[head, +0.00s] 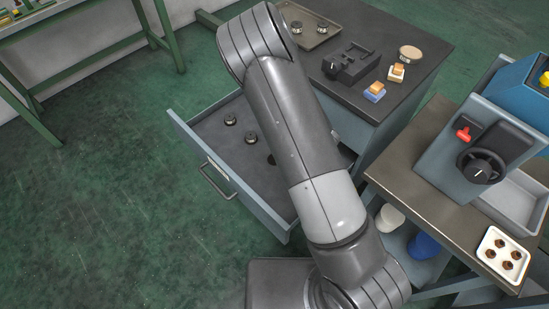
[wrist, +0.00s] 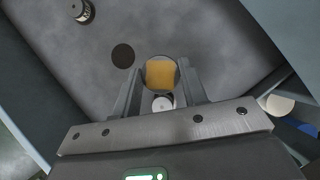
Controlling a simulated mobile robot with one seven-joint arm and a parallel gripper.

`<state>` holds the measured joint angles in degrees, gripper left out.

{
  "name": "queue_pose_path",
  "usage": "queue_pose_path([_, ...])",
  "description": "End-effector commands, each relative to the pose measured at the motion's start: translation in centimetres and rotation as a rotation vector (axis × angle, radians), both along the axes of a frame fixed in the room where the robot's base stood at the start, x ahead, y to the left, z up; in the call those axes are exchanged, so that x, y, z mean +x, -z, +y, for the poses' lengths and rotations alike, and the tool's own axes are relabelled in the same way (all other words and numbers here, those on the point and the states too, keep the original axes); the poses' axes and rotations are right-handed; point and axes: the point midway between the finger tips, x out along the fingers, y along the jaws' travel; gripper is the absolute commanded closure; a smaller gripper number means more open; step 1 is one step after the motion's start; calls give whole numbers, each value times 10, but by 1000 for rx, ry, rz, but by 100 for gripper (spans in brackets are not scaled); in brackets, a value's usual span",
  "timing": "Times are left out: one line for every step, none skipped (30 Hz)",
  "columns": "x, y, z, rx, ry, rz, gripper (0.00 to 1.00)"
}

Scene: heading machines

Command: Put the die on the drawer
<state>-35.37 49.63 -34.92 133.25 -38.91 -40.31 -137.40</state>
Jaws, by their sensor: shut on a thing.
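My gripper (wrist: 162,80) shows in the wrist view, over the floor of the open drawer (wrist: 215,35). Its fingers are shut on a round piece with a yellowish top, which I take to be the die (wrist: 161,73). A dark round spot (wrist: 122,55) lies on the drawer floor to the left of the held die, apart from it. In the head view the grey-blue drawer (head: 237,181) is pulled out, and two short metal dies (head: 230,119) (head: 251,138) stand in it. My arm hides the gripper and held die there. Any gap below the die cannot be judged.
The cabinet top (head: 425,62) bears a tray (head: 315,40) with two similar dies, a black fixture (head: 350,66) and small blocks (head: 375,92). At right, a bench (head: 420,190) carries a control box (head: 480,150) and a white tray (head: 489,243).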

Motion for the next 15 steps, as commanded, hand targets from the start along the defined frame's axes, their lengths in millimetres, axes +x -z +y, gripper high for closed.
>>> queue_pose_path([2,5,9,0,-9,1,95])
queue_pose_path([2,9,14,0,-11,2,95])
queue_pose_path([5,14,23,0,-10,1,95])
queue_pose_path([7,18,29,-1,-10,2,95])
queue_pose_path([9,22,36,-1,-8,3,95])
queue_pose_path([11,28,45,0,-9,1,95])
queue_pose_path([13,32,51,-1,-8,1,95])
queue_pose_path([15,36,58,0,-7,2,95])
queue_pose_path([17,41,67,0,-8,2,95])
queue_pose_path([19,45,72,0,-6,1,95])
queue_pose_path([21,49,78,0,-6,1,95])
queue_pose_path([23,53,85,0,-4,2,95])
queue_pose_path([24,56,90,1,-4,1,95])
queue_pose_path([26,58,94,1,-4,0,95])
queue_pose_path([27,61,98,0,-4,1,95])
